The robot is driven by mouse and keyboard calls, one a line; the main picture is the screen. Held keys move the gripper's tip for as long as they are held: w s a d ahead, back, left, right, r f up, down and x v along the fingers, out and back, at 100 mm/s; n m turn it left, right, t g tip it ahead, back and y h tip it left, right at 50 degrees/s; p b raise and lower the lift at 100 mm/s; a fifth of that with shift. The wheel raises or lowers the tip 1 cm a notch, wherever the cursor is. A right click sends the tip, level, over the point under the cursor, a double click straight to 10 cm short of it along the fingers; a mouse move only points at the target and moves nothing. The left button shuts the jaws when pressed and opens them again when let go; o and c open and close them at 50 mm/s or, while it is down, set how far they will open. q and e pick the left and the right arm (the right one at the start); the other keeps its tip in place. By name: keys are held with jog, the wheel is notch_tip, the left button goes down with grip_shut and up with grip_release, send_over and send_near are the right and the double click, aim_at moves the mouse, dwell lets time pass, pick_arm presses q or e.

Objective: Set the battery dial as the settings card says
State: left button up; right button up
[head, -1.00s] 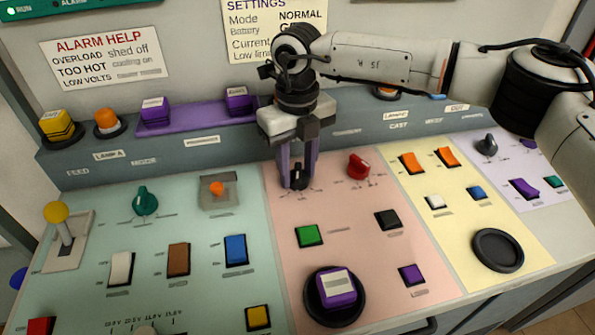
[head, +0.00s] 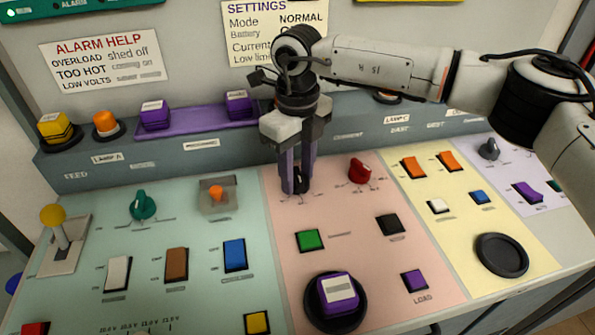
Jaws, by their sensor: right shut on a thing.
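My right gripper (head: 297,186) points down at the upper left of the pink panel section. Its purple fingers are shut on a small black dial (head: 302,181), which they mostly hide. Its pointer direction is hard to make out. Small scale marks sit around the dial, too small to read. The settings card (head: 262,42) is on the wall behind. It shows "Mode NORMAL"; the value beside "Battery" and the lower values are hidden by my right arm. My left gripper is out of view.
A red dial (head: 360,170) stands close to the right of the gripper. A green button (head: 311,240) and a black switch (head: 390,224) lie nearer. A purple block (head: 338,291) sits in a round black holder. A teal dial (head: 142,205) is at the left.

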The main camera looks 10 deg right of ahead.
aim_at(298, 174)
jog(key=o, duration=1)
jog(key=shift+o, duration=0.2)
notch_tip(298, 174, up, 10)
jog(key=shift+r+b, duration=0.25)
jog(key=shift+b, duration=0.15)
jog(key=shift+f, duration=0.1)
